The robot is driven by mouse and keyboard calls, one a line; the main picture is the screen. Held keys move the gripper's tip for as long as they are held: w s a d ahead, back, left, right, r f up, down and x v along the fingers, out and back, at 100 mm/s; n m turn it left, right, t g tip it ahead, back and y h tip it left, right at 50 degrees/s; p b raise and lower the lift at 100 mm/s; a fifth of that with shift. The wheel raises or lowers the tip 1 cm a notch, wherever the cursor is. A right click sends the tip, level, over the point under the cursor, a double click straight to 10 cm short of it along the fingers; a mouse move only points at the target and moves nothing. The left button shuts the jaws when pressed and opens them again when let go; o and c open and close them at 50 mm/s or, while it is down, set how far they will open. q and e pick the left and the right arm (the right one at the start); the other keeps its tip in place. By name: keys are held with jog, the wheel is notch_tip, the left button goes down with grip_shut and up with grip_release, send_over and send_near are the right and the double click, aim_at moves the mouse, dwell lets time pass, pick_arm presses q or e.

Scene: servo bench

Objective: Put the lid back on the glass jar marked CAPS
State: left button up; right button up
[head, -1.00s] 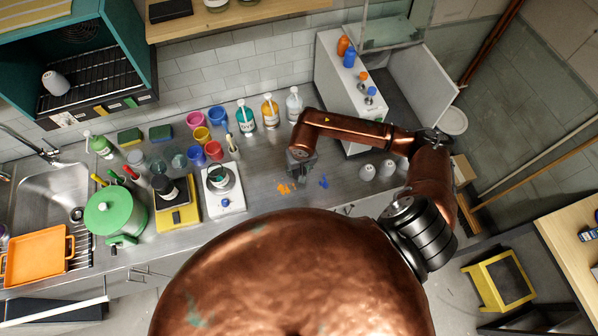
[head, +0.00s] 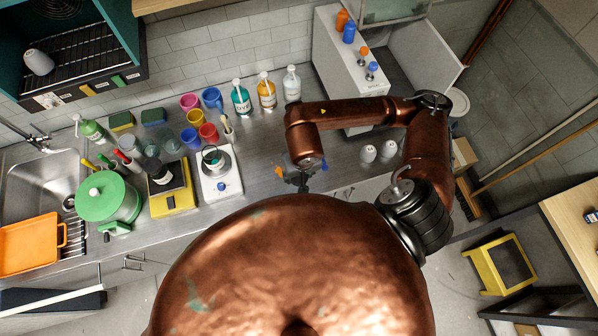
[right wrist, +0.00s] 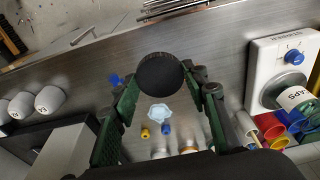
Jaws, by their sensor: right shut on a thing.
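The glass jar marked CAPS (head: 214,162) stands open on the white plate of a device with a blue knob, left of my right gripper in the head view. In the right wrist view the jar (right wrist: 297,97) is at the right edge, its label partly readable. My right gripper (right wrist: 160,84) is shut on a round black lid (right wrist: 159,73), held between its green fingers with a flat face showing. In the head view my right gripper (head: 300,179) is small and dark above the bench, right of the jar, and the lid is hard to make out. My left gripper is not in view.
The white device (head: 221,186) sits beside a yellow one (head: 172,198). Coloured cups (head: 208,132) and several bottles (head: 266,92) stand behind. White rounded pieces (head: 368,153) are to the right. Bare bench (head: 256,165) lies between device and gripper.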

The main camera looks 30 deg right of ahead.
pick_arm(q)
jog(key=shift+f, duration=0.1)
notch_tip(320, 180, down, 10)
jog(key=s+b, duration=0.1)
jog(key=b, duration=0.9)
pick_arm(e)
jog(key=w+f+n, duration=0.2)
jog(key=w, duration=0.8)
jog(key=shift+w+d+n, duration=0.3)
jog(key=shift+n, duration=0.1)
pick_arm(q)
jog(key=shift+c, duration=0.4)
pick_arm(e)
jog(key=shift+f, duration=0.1)
